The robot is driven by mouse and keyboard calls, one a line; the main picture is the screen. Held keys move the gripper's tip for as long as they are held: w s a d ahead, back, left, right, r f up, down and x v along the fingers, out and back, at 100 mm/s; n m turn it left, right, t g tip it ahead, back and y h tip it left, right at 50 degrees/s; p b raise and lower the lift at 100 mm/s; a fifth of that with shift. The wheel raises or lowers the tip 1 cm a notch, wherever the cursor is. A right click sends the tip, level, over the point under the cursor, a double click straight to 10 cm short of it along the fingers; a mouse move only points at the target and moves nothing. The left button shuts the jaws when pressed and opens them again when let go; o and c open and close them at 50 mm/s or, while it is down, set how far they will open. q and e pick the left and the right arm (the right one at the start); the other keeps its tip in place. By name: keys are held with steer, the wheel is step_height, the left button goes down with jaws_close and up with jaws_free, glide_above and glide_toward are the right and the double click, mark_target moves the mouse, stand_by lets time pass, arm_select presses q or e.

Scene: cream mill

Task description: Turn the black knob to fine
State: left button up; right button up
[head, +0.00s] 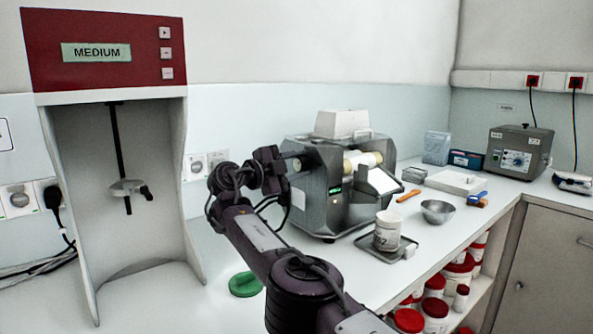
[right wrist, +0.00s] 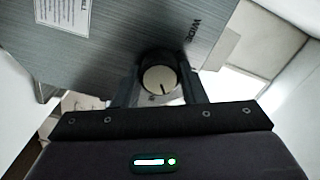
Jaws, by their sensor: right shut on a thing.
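The grey mill (head: 375,215) stands on the bench in the head view, with a small green lit display on its front. In the right wrist view its brushed metal side panel (right wrist: 120,40) bears the word WIDE and a white label. The black knob (right wrist: 158,66) sticks out of this panel and has a pale face with a dark pointer line towards the gripper's palm. My right gripper (head: 284,166) is at the mill's left side, its fingers shut on the knob from both sides. No other setting word is readable. My left gripper is out of view.
A red-topped cabinet (head: 105,52) reading MEDIUM stands at the left. A green lid (head: 245,284) lies on the bench near my right arm. A metal bowl (head: 437,211) is further right.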

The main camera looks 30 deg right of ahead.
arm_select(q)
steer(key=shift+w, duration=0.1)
arm_select(e)
steer(key=shift+f+m, duration=0.2)
steer(key=shift+m, duration=0.4)
steer(key=o, duration=1)
steer(key=shift+r, duration=0.1)
steer(key=shift+a, duration=0.15)
steer(key=shift+a, duration=0.35)
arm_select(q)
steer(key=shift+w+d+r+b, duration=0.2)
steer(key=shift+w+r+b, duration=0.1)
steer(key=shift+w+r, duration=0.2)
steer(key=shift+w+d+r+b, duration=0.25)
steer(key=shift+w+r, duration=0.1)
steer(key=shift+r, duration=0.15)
arm_select(e)
steer(key=a, duration=0.7)
steer(key=shift+s, duration=0.3)
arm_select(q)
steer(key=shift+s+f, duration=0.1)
